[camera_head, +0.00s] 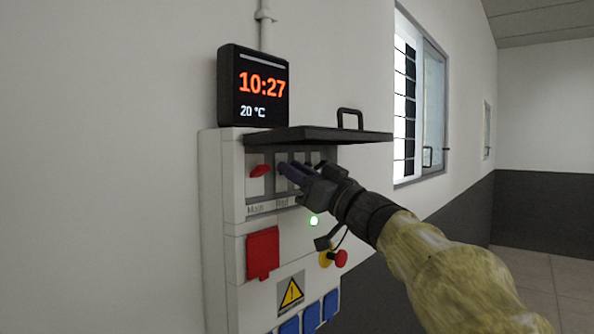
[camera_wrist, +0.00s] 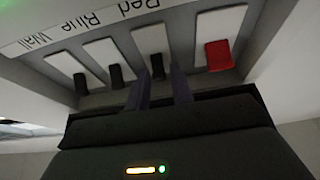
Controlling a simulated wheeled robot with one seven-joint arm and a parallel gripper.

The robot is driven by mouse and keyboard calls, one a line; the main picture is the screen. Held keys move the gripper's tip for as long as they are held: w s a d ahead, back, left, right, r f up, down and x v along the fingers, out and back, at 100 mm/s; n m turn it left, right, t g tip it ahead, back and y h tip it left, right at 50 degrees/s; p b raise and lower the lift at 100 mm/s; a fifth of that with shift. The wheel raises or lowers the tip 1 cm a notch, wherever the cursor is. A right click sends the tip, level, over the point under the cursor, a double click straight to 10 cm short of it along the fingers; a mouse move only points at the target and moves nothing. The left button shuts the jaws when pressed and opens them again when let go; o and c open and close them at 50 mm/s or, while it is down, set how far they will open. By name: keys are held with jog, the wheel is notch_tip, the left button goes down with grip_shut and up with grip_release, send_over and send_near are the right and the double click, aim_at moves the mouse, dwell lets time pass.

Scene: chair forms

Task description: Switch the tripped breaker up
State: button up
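The breaker panel (camera_head: 225,200) hangs on the wall with its dark lid raised. In the wrist view, which is upside down, a red switch (camera_wrist: 219,55) is at the right and several black toggles run leftward. The black toggle beside the red switch (camera_wrist: 157,66) appears between my gripper's two fingertips (camera_wrist: 161,78). The fingers stand apart; contact is unclear. In the head view my gripper (camera_head: 287,171) is at the switch row, just right of the red switch (camera_head: 260,170), and hides part of the row. I cannot tell which breaker is tripped.
The raised lid (camera_head: 320,135) overhangs my gripper. A clock (camera_head: 253,88) sits above the panel. Below are a red cover (camera_head: 263,254), a lit green lamp (camera_head: 313,221), a red stop button (camera_head: 341,258) and blue sockets (camera_head: 311,318). A window (camera_head: 420,100) is to the right.

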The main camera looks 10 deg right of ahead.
grip_shut()
jog(key=shift+r, duration=0.1)
jog(key=r+p, duration=0.1)
jog(key=p, duration=0.3)
jog(key=shift+g+h, duration=0.3)
jog(key=shift+g, duration=0.1)
jog(key=shift+w+g+p, duration=0.1)
jog(key=shift+g+p, duration=0.2)
jog(key=shift+p, duration=0.65)
jog(key=shift+r+h+p, duration=0.1)
jog(key=shift+h+p, duration=0.2)
jog(key=shift+p, duration=0.15)
jog(key=shift+g+p, duration=0.4)
jog(key=shift+p, duration=0.5)
